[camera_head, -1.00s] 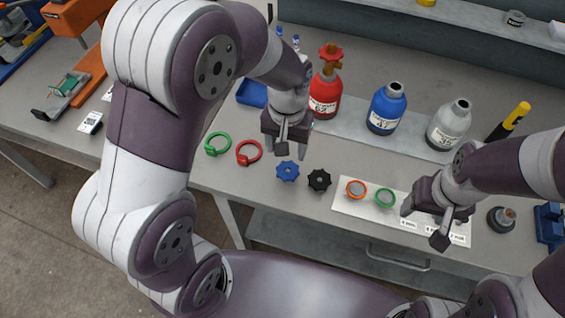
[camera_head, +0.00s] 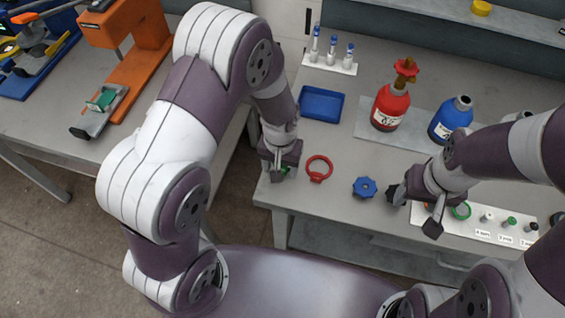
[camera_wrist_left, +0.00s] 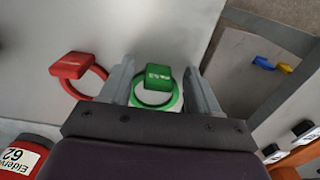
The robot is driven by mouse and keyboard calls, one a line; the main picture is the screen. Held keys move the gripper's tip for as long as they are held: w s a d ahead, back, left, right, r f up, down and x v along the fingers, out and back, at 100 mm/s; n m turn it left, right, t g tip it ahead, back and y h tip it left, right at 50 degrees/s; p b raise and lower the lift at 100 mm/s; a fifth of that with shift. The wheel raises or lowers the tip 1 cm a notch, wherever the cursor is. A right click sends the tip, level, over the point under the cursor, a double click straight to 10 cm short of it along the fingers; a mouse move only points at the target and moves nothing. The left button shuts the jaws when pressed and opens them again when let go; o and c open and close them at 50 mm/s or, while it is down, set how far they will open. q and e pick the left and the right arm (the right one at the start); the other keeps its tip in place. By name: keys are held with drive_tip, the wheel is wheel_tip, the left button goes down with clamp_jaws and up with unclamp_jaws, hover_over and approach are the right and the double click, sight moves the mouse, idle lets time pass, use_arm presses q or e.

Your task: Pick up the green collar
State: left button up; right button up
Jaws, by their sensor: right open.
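The green collar, a ring with a block-like tab, lies on the table. In the left wrist view the collar (camera_wrist_left: 160,76) sits between the two parted fingers of my left gripper (camera_wrist_left: 157,68), with gaps on both sides. In the head view my left gripper (camera_head: 279,174) is over it at the table's left end. Only a bit of the green collar (camera_head: 289,171) shows there. A similar red collar (camera_head: 319,169) lies just right of it; it also shows in the left wrist view (camera_wrist_left: 75,66). My right gripper (camera_head: 418,213) is open, near the card of small parts.
A blue star knob (camera_head: 364,187) lies to the right. A blue tray (camera_head: 322,104), red bottle (camera_head: 391,106) and blue bottle (camera_head: 451,120) stand behind. A gap separates the left bench.

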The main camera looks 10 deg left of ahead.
use_arm(q)
drive_tip(key=shift+a, duration=0.1)
drive_tip(key=c, duration=0.4)
drive_tip(key=shift+d, duration=0.2)
drive_tip(key=c, duration=0.7)
drive_tip(key=shift+r, duration=0.1)
